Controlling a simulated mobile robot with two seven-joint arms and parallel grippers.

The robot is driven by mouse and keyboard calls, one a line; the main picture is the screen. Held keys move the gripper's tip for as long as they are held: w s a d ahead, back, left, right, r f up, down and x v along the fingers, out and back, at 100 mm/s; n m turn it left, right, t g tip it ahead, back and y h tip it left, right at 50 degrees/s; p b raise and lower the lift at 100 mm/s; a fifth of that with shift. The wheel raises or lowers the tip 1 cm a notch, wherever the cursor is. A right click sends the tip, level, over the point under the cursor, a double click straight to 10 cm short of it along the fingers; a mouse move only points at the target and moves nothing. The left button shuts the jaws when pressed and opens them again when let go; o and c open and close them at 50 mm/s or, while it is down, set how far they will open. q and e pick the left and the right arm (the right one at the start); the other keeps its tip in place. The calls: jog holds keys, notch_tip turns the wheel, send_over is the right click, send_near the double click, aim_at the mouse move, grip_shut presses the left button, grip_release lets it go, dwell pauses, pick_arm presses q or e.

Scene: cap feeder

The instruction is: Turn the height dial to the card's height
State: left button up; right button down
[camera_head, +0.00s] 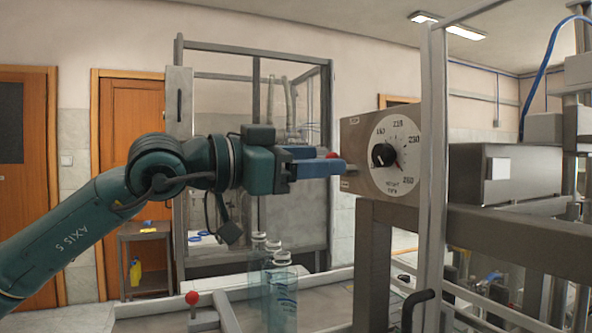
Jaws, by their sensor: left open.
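The height dial (408,182) is a round white plate with numbers on the side of a beige box. The small digits are hard to read. My left gripper (338,162) has blue fingers pointing right, toward the box. It is open and empty, left of the knob and apart from it. I cannot make out a height card. My right gripper is not in view.
A grey upright post (431,190) stands just right of the dial. Clear bottles (281,295) stand below my left gripper. A lever with a red ball (193,298) is at lower left. A framed glass cabinet (300,215) stands behind my arm.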

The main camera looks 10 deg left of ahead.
pick_arm(q)
jog(key=shift+v, duration=1.25)
